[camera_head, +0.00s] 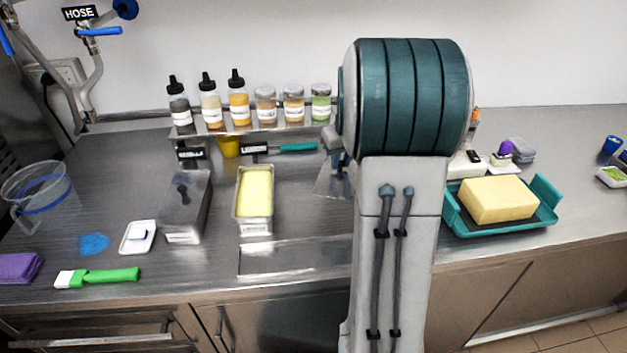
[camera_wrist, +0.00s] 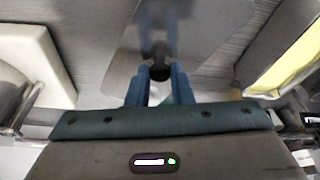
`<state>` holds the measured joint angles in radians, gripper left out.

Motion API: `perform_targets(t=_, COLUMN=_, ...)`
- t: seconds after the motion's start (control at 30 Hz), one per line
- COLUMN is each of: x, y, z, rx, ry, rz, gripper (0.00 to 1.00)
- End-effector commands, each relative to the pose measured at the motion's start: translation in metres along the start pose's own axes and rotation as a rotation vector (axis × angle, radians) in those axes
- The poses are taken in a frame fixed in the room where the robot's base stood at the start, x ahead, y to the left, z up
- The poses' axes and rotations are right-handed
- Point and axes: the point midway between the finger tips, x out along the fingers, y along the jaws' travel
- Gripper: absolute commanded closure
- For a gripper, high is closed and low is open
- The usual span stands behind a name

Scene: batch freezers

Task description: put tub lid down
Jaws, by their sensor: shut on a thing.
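The tub lid (camera_wrist: 205,45) is a thin grey metal plate with rounded corners and a dark knob (camera_wrist: 160,73). In the wrist view the two blue fingers of my gripper (camera_wrist: 160,88) are shut on this knob. I cannot tell whether the lid touches the counter. An open metal tub (camera_head: 254,227) of pale yellow mix stands to the left of the lid. Its yellow content (camera_wrist: 290,62) shows at the right of the wrist view.
A lidded metal tub (camera_head: 185,212) with a dark knob stands further left. A bottle rack (camera_head: 245,127) stands behind. A teal tray (camera_head: 500,230) with a yellow block is at the right. A green-handled brush (camera_head: 110,277) and small white dish (camera_head: 138,238) lie front left.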

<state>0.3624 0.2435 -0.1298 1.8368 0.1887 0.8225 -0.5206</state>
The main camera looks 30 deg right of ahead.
Motion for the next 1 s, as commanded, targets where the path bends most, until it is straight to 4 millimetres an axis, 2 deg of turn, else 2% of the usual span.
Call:
perform_targets(t=0.03, x=0.008, y=-0.010, z=-0.006, rx=-0.005, ry=-0.004, rz=-0.002, gripper=1.00)
perform_targets(t=0.2, x=0.035, y=-0.037, z=-0.024, rx=-0.003, ry=-0.003, rz=-0.002, gripper=1.00)
perform_targets(t=0.37, x=0.051, y=-0.051, z=-0.034, rx=-0.001, ry=-0.001, rz=-0.001, gripper=1.00)
perform_targets(t=0.47, x=0.056, y=-0.053, z=-0.035, rx=-0.001, ry=-0.001, rz=0.000, gripper=1.00)
perform_targets(t=0.73, x=0.090, y=-0.053, z=-0.025, rx=0.000, ry=-0.001, rz=-0.001, gripper=1.00)
perform_targets(t=1.0, x=0.093, y=-0.053, z=-0.024, rx=-0.001, ry=0.000, rz=0.000, gripper=1.00)
